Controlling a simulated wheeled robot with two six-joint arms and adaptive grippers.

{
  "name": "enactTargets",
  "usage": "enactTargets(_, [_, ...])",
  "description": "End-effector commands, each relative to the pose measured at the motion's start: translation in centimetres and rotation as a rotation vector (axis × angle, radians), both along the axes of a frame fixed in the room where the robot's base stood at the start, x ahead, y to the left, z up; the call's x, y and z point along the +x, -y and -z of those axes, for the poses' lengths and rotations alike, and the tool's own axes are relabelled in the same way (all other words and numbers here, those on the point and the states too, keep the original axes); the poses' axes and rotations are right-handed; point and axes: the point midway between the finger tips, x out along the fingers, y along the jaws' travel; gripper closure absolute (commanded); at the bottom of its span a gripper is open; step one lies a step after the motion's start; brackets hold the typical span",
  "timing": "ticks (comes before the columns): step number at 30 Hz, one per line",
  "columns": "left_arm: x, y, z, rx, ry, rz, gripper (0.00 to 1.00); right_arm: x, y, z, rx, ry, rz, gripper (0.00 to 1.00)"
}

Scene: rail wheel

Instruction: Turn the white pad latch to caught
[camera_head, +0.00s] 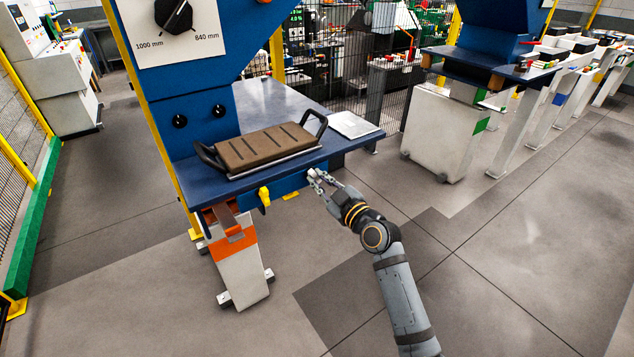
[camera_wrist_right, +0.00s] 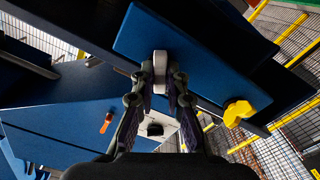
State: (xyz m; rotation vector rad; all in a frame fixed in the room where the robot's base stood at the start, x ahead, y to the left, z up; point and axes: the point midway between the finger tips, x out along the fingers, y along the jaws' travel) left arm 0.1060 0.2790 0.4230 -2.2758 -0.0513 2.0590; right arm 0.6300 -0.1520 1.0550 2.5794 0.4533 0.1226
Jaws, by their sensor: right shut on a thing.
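The white pad latch (camera_wrist_right: 160,64) is a small pale lever on a blue panel under the table. In the right wrist view it stands upright between the fingertips. My right gripper (camera_wrist_right: 160,82) is shut on the latch, with one finger on each side. In the head view my right gripper (camera_head: 318,180) is at the table's front edge, and the latch (camera_head: 312,174) shows only as a small pale spot between the fingers. My left gripper is not in view.
A yellow latch (camera_head: 264,196) sits left of my right gripper, below the table edge; it also shows in the right wrist view (camera_wrist_right: 238,112). A brown pad (camera_head: 262,148) with two black handles lies on the blue table (camera_head: 260,98).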

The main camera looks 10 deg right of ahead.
Motion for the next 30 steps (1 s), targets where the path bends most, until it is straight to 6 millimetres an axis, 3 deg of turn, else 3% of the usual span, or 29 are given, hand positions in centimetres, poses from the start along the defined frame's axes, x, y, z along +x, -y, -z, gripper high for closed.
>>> enactTargets(18, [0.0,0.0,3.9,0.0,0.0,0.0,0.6,0.0,0.0,0.2,-0.232,0.085,0.0,1.0])
enactTargets(30, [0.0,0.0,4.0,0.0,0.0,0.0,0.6,0.0,0.0,0.0,-0.258,0.092,0.0,1.0])
